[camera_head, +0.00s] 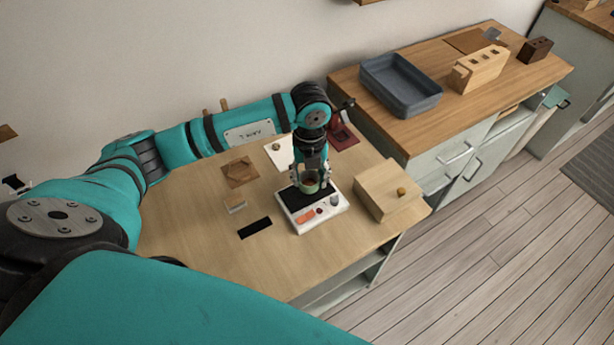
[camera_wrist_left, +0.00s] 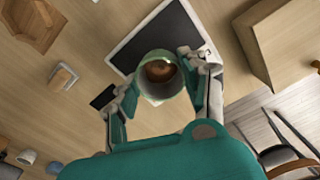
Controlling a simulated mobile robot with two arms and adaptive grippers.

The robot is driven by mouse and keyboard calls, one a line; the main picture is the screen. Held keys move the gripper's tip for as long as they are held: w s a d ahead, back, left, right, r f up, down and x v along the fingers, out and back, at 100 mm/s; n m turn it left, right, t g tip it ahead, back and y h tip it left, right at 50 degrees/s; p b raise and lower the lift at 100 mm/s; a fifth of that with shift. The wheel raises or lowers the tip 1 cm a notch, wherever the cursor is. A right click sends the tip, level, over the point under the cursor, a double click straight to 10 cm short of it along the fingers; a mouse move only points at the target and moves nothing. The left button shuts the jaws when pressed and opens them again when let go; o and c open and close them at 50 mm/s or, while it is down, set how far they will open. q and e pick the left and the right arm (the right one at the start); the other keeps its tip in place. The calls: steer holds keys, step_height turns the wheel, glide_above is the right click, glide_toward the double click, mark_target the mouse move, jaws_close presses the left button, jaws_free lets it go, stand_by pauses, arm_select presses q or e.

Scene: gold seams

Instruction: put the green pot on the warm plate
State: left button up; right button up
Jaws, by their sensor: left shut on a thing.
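The green pot (camera_head: 309,186) is between the fingers of my left gripper (camera_head: 310,183), over the warm plate. In the left wrist view the pot (camera_wrist_left: 160,72) shows from above as a round green cup with brown inside, with my left gripper's (camera_wrist_left: 163,88) fingers on both sides of it. The warm plate (camera_head: 313,220) is a white unit with a black top and small controls at its front. Its black top (camera_wrist_left: 150,45) lies beneath the pot in the left wrist view. I cannot tell whether the pot touches the plate. My right gripper is not in view.
A wooden box with a knob (camera_head: 388,190) stands close right of the plate. A black strip (camera_head: 255,228), a small wooden block (camera_head: 235,205) and a brown wooden tile (camera_head: 240,172) lie to its left. A grey-blue tray (camera_head: 400,84) is on the counter behind right.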

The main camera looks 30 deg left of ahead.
mark_target(307, 182)
arm_select(q)
steer(key=shift+w+a, duration=0.2)
steer(key=shift+a, duration=0.15)
steer(key=shift+a+f, duration=0.1)
steer(key=shift+f, duration=0.1)
step_height(307, 182, down, 2)
steer(key=shift+f+p, duration=0.1)
steer(key=shift+p, duration=0.55)
steer(key=shift+f, duration=0.65)
steer(key=o, duration=0.8)
steer(key=shift+r, duration=0.1)
